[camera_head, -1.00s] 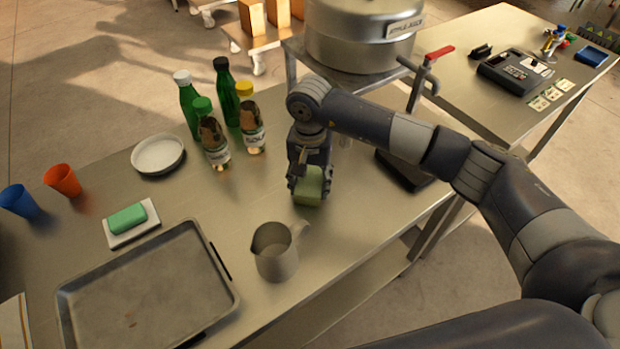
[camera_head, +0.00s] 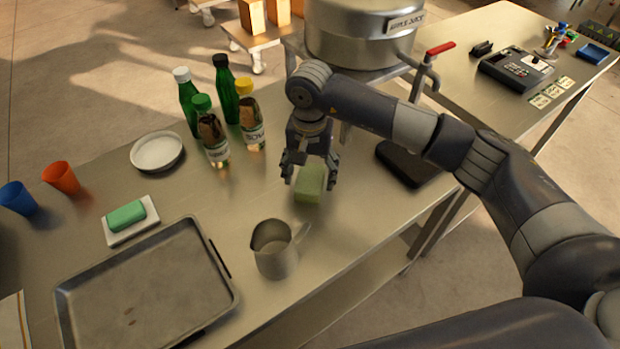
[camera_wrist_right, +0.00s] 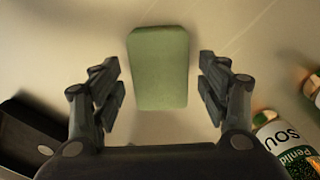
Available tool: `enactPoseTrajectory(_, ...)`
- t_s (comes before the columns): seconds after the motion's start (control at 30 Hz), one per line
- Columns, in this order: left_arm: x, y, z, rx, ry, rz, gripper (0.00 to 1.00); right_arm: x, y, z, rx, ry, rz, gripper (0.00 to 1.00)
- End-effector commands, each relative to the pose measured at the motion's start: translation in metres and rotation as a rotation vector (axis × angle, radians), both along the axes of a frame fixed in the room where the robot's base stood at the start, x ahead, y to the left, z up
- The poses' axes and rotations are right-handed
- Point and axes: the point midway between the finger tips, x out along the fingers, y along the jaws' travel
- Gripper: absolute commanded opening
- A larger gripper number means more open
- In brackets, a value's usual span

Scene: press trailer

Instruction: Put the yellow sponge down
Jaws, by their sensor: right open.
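The sponge (camera_head: 310,184) is a yellow-green block resting on the steel table (camera_head: 350,225). In the right wrist view the sponge (camera_wrist_right: 158,68) looks green and lies between the fingers, with a gap on each side. My right gripper (camera_head: 310,176) is open around the sponge in the head view, and its open fingers also show in the right wrist view (camera_wrist_right: 160,90). My left gripper is not in view.
A metal pitcher (camera_head: 274,252) stands in front of the sponge. Several bottles (camera_head: 222,108) stand behind and to the left. A dark slab (camera_head: 408,163) lies to the right. A baking tray (camera_head: 150,290) and green soap (camera_head: 127,216) are at the left.

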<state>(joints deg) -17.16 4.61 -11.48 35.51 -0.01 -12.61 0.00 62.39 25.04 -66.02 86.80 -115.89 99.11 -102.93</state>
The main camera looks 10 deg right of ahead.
Motion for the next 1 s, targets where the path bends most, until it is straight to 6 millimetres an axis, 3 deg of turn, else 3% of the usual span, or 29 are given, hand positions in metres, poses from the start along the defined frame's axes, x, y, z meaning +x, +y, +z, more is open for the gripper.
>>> enactPoseTrajectory(0.3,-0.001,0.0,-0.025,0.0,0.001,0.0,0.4,0.001,0.0,0.067,0.0,-0.004,0.001,0.69)
enactPoseTrajectory(0.5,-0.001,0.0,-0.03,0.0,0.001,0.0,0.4,0.0,0.0,0.093,-0.002,-0.001,-0.001,0.69)
enactPoseTrajectory(1.0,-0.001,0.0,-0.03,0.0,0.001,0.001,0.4,-0.001,0.0,0.1,-0.001,0.001,0.0,0.69)
